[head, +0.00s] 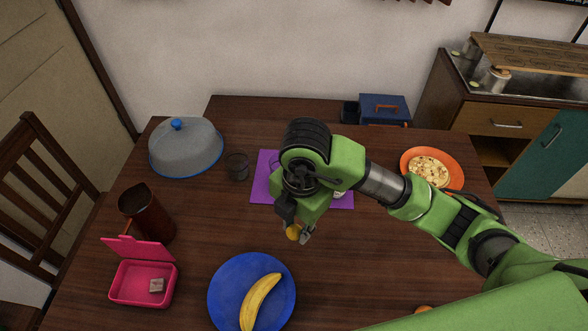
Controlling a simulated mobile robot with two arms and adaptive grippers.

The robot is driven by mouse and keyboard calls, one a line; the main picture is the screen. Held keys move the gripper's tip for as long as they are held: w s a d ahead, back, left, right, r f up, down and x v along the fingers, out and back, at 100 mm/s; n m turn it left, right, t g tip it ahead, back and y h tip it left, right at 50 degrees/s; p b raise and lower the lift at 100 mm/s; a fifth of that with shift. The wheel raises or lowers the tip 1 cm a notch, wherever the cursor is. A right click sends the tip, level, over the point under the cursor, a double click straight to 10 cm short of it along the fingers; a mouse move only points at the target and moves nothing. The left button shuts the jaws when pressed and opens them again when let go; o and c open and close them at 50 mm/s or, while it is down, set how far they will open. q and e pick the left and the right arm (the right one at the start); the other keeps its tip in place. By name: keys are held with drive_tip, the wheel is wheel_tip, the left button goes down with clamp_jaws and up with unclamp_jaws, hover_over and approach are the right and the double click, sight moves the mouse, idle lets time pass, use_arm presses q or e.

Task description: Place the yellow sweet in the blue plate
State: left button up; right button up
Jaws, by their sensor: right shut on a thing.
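The yellow sweet (293,232) is a small round yellow-orange thing between the fingertips of my right gripper (297,228). The right gripper is shut on it and holds it above the table, beyond and to the right of the blue plate. The blue plate (225,286) lies at the front middle of the table with a banana (260,301) on it. My left gripper is not in view.
An open pink lunch box (128,293) and a dark brown jug (150,215) stand left of the plate. A domed cover (185,150), a dark tumbler (238,166), a purple mat (263,185), a blue box (385,108) and an orange plate (456,167) stand farther back.

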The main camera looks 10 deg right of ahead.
drive_tip(key=shift+s+a+r, duration=0.1)
drive_tip(key=shift+s, duration=0.1)
drive_tip(key=n, duration=0.1)
drive_tip(key=d+n, duration=0.1)
drive_tip(key=n, duration=0.1)
drive_tip(key=r+n, duration=0.1)
drive_tip(key=n, duration=0.1)
drive_tip(key=shift+w+d, duration=0.15)
drive_tip(key=shift+d, duration=0.05)
drive_tip(key=s+d+r+m, duration=0.1)
drive_tip(key=d+r+m, duration=0.3)
drive_tip(key=m, duration=1.1)
drive_tip(key=s+d+r+m+h, duration=0.1)
drive_tip(key=d+r+m, duration=0.2)
drive_tip(key=m, duration=1.2)
drive_tip(key=d, duration=0.2)
drive_tip(key=shift+s+d+r, duration=0.3)
drive_tip(key=shift+d+r, duration=0.05)
drive_tip(key=shift+d, duration=0.05)
